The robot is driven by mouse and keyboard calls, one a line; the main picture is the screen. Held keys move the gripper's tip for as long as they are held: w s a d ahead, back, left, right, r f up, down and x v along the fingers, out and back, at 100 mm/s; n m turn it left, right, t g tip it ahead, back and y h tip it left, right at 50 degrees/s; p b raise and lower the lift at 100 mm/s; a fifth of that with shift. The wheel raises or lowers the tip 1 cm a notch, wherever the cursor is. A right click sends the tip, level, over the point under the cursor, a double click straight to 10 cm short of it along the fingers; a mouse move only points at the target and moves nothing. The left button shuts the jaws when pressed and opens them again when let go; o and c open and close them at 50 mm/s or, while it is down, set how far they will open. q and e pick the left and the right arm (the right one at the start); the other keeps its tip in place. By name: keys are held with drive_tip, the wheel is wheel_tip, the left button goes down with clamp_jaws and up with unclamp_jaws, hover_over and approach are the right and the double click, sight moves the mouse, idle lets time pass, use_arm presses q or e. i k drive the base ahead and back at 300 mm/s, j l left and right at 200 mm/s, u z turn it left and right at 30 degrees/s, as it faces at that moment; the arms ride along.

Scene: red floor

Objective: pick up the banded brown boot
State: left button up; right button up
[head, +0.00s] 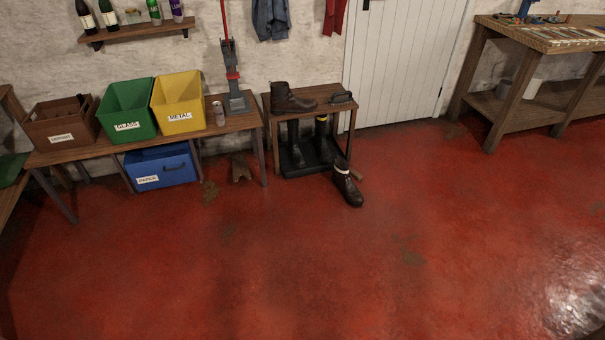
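A dark brown boot with a pale band around its ankle (347,184) stands on the red floor in the head view, in front of the right end of a small wooden bench. Its toe points toward the lower right. Another brown boot (290,99), with no pale band visible, stands on top of the bench beside a dark brush (342,98). Neither of my grippers shows in the head view.
The small bench (323,100) holds dark tall boots on a black tray (293,164) underneath. A longer table (218,128) with labelled bins stands to its left, a workbench (519,45) at the right. The foreground floor is clear.

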sight(348, 181)
drive_tip(key=i+j+z, duration=0.1)
drive_tip(key=i+z, duration=0.15)
drive_tip(key=i+j+z, duration=0.25)
drive_tip(key=i, duration=0.7)
drive_tip(key=j+u, duration=0.05)
